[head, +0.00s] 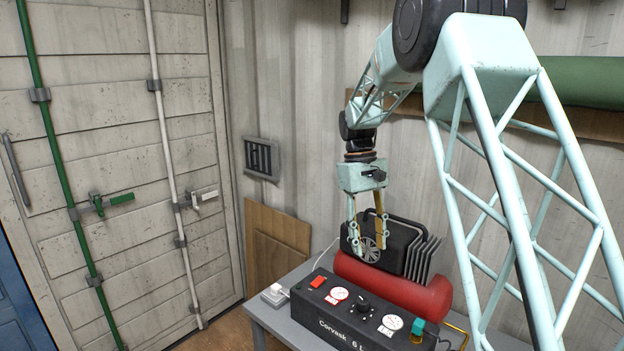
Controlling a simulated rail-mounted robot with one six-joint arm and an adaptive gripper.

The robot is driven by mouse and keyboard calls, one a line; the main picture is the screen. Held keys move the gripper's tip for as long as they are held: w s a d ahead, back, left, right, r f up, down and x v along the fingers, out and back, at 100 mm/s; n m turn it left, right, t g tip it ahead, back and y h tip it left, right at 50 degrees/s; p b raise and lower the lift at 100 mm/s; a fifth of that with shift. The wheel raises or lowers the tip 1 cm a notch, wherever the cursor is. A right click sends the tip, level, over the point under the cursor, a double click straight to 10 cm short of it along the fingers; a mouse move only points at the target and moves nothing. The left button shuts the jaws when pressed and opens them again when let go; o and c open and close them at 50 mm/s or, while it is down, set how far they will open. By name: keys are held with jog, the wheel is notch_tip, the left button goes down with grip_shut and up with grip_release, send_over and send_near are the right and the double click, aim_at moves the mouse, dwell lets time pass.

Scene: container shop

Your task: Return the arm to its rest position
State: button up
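My gripper (367,240) hangs from my pale mint-green arm in the middle of the head view, with its fingers pointing down. The two fingers are apart, and I see nothing held between them. The gripper is in front of the black finned part of a compressor (402,290) with a red tank. The view does not show clearly how far the fingertips are from the compressor. The arm bends over from the upper right, and its lattice link covers part of the wall and table on the right.
A black control panel (345,312) with dials and a red switch sits on a grey table (272,318). A small white plug block (275,295) is at its left. A green roll (590,82) lies on a wall shelf. Container doors (120,150) stand at left; floor there looks clear.

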jog(key=s+d+r+m+t+b, duration=0.15)
jog(key=s+r, duration=0.25)
jog(key=s, duration=0.5)
jog(key=s+d+r+t+y+b, duration=0.1)
jog(key=s+r+b, duration=0.1)
jog(key=s+r, duration=0.45)
jog(key=s+d+r+m+t+b, duration=0.1)
jog(key=s+r+b, duration=0.15)
jog(key=s, duration=0.75)
jog(key=s+f+m+t+b, duration=0.1)
jog(key=s+f+b, duration=0.1)
jog(key=s, duration=1.1)
jog(key=s+d+f+m+t+b, duration=0.1)
jog(key=s+f, duration=0.4)
jog(key=s, duration=0.9)
jog(key=shift+s+t+b, duration=0.15)
jog(key=shift+t+b, duration=0.4)
jog(key=shift+b, duration=0.05)
jog(key=shift+d, duration=0.1)
dwell(1.0)
